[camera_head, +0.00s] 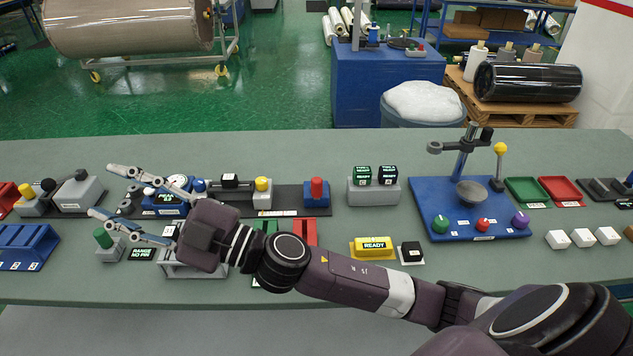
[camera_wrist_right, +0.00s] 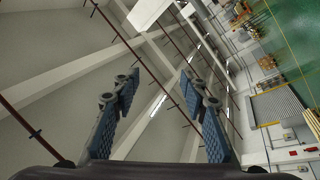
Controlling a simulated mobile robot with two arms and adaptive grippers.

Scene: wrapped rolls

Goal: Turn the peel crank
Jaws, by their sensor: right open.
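My right gripper (camera_head: 101,190) reaches left over the bench with its two long fingers spread wide and nothing between them that I can see it hold. In the right wrist view its blue-padded fingers (camera_wrist_right: 150,90) are apart and empty against the ceiling. A blue device (camera_head: 160,209) with a round gauge and a small lit display stands partly hidden behind the fingers. Dark round parts (camera_head: 127,206) show at its left side, between the fingers in the picture. I cannot tell for sure which part is the peel crank, nor whether a finger touches it. My left gripper is out of view.
A green-knobbed grey block (camera_head: 107,243) stands near the lower finger. A grey unit with a yellow knob (camera_head: 263,184) and a red-topped block (camera_head: 317,191) stand right of the blue device. A blue board with a stand (camera_head: 470,228) is farther right. Blue bins (camera_head: 25,247) sit left.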

